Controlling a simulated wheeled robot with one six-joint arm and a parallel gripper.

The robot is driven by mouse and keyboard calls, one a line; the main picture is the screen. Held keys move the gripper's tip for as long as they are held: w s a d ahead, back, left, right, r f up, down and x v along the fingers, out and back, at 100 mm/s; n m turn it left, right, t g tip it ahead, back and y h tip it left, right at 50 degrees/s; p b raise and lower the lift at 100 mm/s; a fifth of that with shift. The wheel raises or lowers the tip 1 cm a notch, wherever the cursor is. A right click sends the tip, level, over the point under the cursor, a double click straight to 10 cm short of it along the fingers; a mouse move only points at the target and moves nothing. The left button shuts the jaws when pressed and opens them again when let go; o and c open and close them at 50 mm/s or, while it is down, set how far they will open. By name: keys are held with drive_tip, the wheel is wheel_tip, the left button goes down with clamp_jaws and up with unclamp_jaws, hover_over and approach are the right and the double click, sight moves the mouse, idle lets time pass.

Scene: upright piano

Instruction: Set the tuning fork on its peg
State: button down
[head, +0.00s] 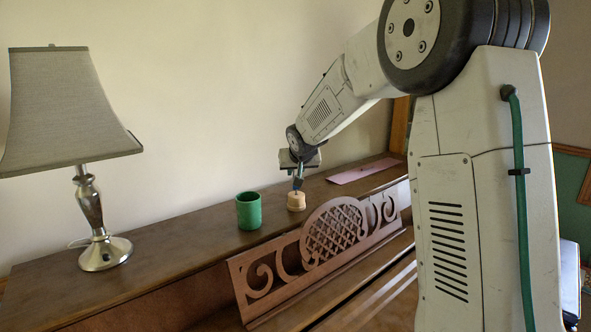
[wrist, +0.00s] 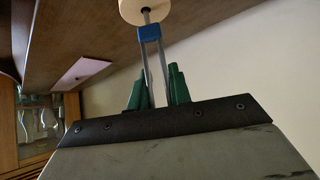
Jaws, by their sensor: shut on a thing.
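The tuning fork (wrist: 149,35) has two grey metal prongs, a blue block at their joint and a short stem. My gripper (wrist: 155,82) is shut on its prongs with green fingers. In the head view my gripper (head: 298,166) points down above the piano top, with the fork (head: 297,184) hanging below it. A round pale wooden base (head: 296,202) stands directly beneath. In the wrist view the stem's end meets the face of this base (wrist: 135,10). I cannot tell whether the stem is in it or only touching; the peg itself is not distinct.
A green cup (head: 249,211) stands left of the base on the piano top (head: 190,240). A lamp (head: 105,250) is at far left, a pink sheet (head: 362,170) at right. The carved music desk (head: 320,250) rises in front. The wall is close behind.

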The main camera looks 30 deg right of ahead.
drive_tip(key=c, duration=1.2)
unclamp_jaws()
drive_tip(key=v, duration=0.8)
drive_tip(key=shift+f, duration=0.15)
drive_tip(key=s+a+f+n+g, duration=0.15)
drive_tip(key=s+f+g, duration=0.4)
drive_tip(key=s, duration=0.65)
drive_tip(key=s+a+y, duration=0.1)
drive_tip(key=s+a, duration=0.2)
drive_tip(key=s, duration=0.7)
drive_tip(key=s+a+n+g, duration=0.1)
drive_tip(key=s+a, duration=0.3)
drive_tip(key=s, duration=0.6)
drive_tip(key=s+a+n+g+y, duration=0.1)
drive_tip(key=s+a, duration=0.2)
drive_tip(key=s, duration=0.7)
drive_tip(key=shift+s+a+y, duration=0.2)
drive_tip(key=shift+s+y, duration=0.1)
